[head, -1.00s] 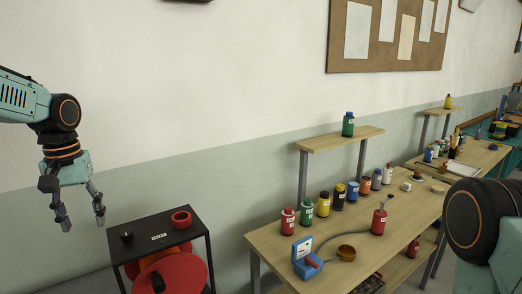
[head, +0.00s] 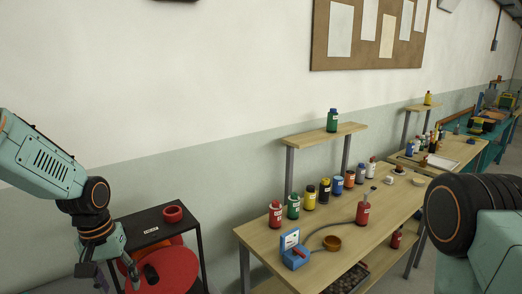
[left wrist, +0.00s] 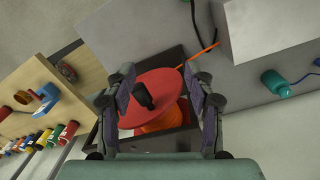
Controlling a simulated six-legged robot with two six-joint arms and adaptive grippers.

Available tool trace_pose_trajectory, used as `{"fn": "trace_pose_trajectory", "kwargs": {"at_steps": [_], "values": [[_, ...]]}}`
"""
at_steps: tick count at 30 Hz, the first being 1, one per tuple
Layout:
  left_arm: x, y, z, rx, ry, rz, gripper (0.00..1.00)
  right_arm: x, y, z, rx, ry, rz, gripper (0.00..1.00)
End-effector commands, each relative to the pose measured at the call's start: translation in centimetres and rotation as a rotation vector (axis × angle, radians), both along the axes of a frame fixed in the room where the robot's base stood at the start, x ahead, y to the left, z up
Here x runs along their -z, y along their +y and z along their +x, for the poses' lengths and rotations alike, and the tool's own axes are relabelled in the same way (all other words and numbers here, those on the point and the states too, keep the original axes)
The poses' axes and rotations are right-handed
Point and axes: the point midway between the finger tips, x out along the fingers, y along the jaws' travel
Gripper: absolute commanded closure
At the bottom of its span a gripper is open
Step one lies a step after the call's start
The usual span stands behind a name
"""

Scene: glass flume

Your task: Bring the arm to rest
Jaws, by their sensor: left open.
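My left arm comes in from the left in the head view. Its gripper (head: 108,278) hangs down at the lower left, beside the small black table and in front of its left side. In the left wrist view the two fingers of the gripper (left wrist: 160,115) stand wide apart, with nothing held between them. Beyond them lies a red disc (left wrist: 157,88) with a dark object (left wrist: 145,95) on it. Part of my right arm shows at the right edge of the head view, but its gripper is out of view.
A black table (head: 150,218) holds a red ring (head: 173,213); the red disc (head: 172,270) is below. A wooden bench (head: 260,240) carries several bottles, a blue box (head: 294,256) and a brown bowl (head: 332,243). A raised shelf (head: 310,138) holds a green bottle (head: 332,120).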

Motion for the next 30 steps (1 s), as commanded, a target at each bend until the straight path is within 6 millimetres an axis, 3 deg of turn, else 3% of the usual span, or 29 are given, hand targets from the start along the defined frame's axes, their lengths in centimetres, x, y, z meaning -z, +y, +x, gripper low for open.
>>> {"fn": "trace_pose_trajectory", "kwargs": {"at_steps": [1,6,12,18,24,30], "values": [[2.6,-1.5,-1.5,0.024,0.014,-0.008,0.46,0.0,0.0,0.0,0.0,0.0,0.0,0.6],[10.5,-6.2,-7.4,0.089,0.014,-0.038,0.46,0.0,0.0,0.0,0.0,0.0,0.0,0.6],[16.8,-9.7,-16.5,0.139,0.017,-0.039,0.46,0.0,0.0,0.0,0.0,0.001,0.0,0.6],[19.2,-10.9,-25.1,0.185,0.021,0.0,0.46,0.0,0.0,0.0,0.0,0.001,0.0,0.6],[19.2,-10.8,-31.6,0.239,0.026,0.053,0.46,0.0,0.0,0.0,0.0,0.0,0.0,0.6],[22.7,-10.7,-31.4,0.238,0.012,0.057,0.46,3.5,0.0,-0.1,0.0,0.001,0.0,0.6]]}}
